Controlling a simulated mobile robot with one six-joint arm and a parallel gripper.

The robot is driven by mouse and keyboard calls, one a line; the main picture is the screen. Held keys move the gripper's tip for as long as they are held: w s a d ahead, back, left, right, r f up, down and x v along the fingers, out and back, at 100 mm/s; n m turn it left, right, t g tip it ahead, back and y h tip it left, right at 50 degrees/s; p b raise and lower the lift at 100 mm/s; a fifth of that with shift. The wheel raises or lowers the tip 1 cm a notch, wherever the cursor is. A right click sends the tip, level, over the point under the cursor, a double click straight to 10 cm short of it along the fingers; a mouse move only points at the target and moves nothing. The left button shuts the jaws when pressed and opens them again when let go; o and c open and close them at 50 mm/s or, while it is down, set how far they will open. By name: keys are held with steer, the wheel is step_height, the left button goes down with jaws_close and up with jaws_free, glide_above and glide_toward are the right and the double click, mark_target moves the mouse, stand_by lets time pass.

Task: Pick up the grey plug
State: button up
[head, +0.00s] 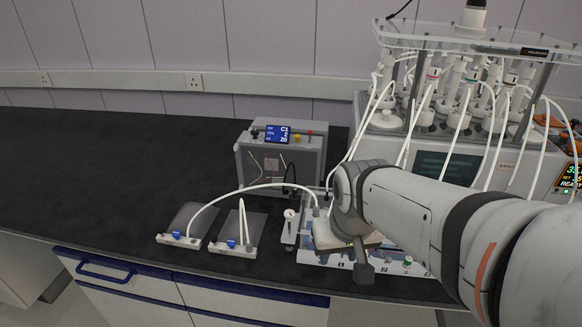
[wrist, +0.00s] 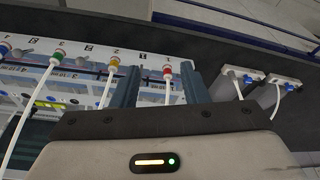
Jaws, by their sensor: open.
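My gripper (wrist: 161,78) is open and empty over the numbered panel (wrist: 42,77), its two dark fingers either side of a red-ringed connector (wrist: 167,71) with a white tube. No gap shows that I can measure between the fingers and this connector. Small grey pieces, one by the green-ringed connector (wrist: 57,57) and one grey piece (wrist: 80,61) to its right, sit on the panel. I cannot tell which thing is the grey plug. In the head view my gripper (head: 362,262) hangs over the panel (head: 400,262) and hides much of it.
A grey box with a blue display (head: 277,133) stands behind. The reactor rack (head: 470,50) is at right. The black bench (head: 90,180) is clear at left.

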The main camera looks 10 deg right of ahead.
steer(key=t+p, duration=0.1)
steer(key=p, duration=0.4)
glide_toward(317, 207)
steer(key=x, duration=0.8)
steer(key=shift+a+f+p, duration=0.1)
steer(key=shift+p, duration=0.25)
steer(key=shift+w+f, duration=0.1)
steer(key=shift+f, duration=0.2)
steer(key=shift+t, duration=0.3)
jaws_close()
